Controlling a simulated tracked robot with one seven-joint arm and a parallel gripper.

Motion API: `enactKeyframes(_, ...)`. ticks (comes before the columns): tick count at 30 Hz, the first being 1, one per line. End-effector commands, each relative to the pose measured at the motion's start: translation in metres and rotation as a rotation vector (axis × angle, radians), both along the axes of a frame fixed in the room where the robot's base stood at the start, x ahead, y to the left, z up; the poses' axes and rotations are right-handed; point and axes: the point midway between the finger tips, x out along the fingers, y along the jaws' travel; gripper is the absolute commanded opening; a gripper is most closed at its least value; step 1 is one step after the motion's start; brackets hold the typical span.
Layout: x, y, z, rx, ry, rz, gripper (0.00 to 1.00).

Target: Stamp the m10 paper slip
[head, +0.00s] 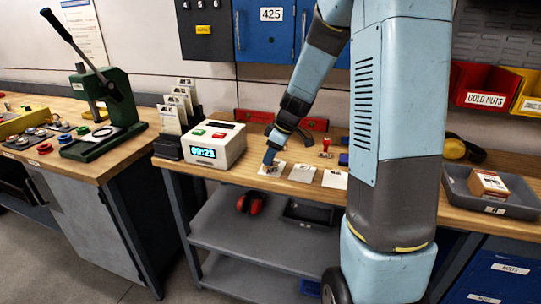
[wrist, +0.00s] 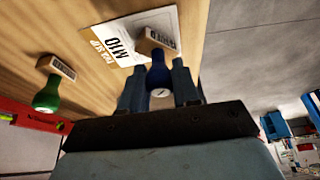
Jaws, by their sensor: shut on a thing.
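The M10 slip (wrist: 112,40) is white with a tan block and large M10 print, lying on the wooden bench top. My gripper (wrist: 158,85) is shut on the handle of a blue stamp (wrist: 158,70) with a wooden block. The block overlaps the edge of the slip in the wrist view; I cannot tell whether it touches the paper. In the head view, my gripper (head: 270,156) is low over the leftmost slip (head: 271,169), partly covering it.
A green-handled stamp (wrist: 48,92) stands nearby in the wrist view. Two more slips (head: 302,173) (head: 334,179) lie to the right in the head view, with a red stamp (head: 326,147) behind. A time clock (head: 215,144) stands close left. A grey tray (head: 515,203) is far right.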

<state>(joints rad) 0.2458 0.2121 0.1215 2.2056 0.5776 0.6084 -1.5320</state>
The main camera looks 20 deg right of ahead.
Motion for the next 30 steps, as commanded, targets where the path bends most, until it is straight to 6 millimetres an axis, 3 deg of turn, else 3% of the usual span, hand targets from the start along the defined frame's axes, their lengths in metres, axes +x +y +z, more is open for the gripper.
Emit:
enactKeyframes(11, 0.0, 0.0, 0.001, 0.0, 0.0, 0.001, 0.11)
enactKeyframes(30, 0.0, 0.001, 0.041, 0.0, -0.002, 0.001, 0.11)
